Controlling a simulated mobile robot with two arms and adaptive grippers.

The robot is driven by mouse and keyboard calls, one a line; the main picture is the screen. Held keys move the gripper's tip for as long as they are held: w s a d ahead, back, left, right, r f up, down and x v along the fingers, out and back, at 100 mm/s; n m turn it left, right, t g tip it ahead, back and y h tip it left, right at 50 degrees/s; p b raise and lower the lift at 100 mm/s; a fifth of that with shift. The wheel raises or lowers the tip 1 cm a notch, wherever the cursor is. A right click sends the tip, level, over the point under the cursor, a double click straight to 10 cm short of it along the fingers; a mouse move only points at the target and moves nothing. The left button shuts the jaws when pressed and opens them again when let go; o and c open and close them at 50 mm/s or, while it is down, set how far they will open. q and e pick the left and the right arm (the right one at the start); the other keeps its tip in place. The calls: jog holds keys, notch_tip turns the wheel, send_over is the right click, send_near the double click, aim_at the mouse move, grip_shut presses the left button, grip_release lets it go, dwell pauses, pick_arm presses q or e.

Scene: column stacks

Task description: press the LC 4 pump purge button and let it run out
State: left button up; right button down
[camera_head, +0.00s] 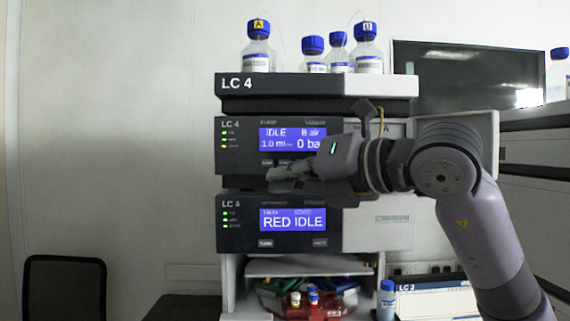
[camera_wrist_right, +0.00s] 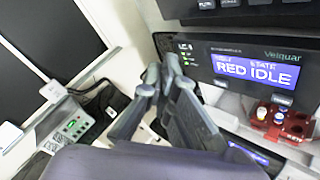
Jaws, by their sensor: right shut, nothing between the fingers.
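The LC 4 pump (camera_head: 240,165) is the dark-fronted unit in the middle of the stack in the head view. Its blue display (camera_head: 280,139) reads IDLE, 1.0 ml and 0 bar. A small button (camera_head: 267,163) shows below the display; its label is too small to read. My right gripper (camera_head: 275,180) is shut and empty, in front of the pump's lower part, just below the button row. It hides the right part of that row. In the right wrist view its fingertips (camera_wrist_right: 162,72) are together beside the lower unit's panel. My left gripper is not in view.
Below the pump is a unit (camera_head: 235,238) with a display reading RED IDLE. Blue-capped bottles (camera_head: 258,55) stand on the top tray (camera_head: 290,88). Vials on a red holder (camera_head: 312,310) sit in the open bay below. A monitor (camera_head: 468,75) is behind at the right.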

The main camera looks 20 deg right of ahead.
aim_at(284, 163)
jog(key=shift+w+d+r+h, duration=0.1)
jog(key=shift+d+r+h, duration=0.15)
jog(key=shift+d, duration=0.2)
jog(key=w+d+p, duration=0.2)
jog(key=w+p, duration=0.1)
jog(key=w, duration=0.5)
jog(key=shift+w+d, duration=0.15)
jog(key=shift+w, duration=0.1)
dwell(1.3)
jog(key=shift+w+d, duration=0.15)
jog(key=shift+w, duration=0.25)
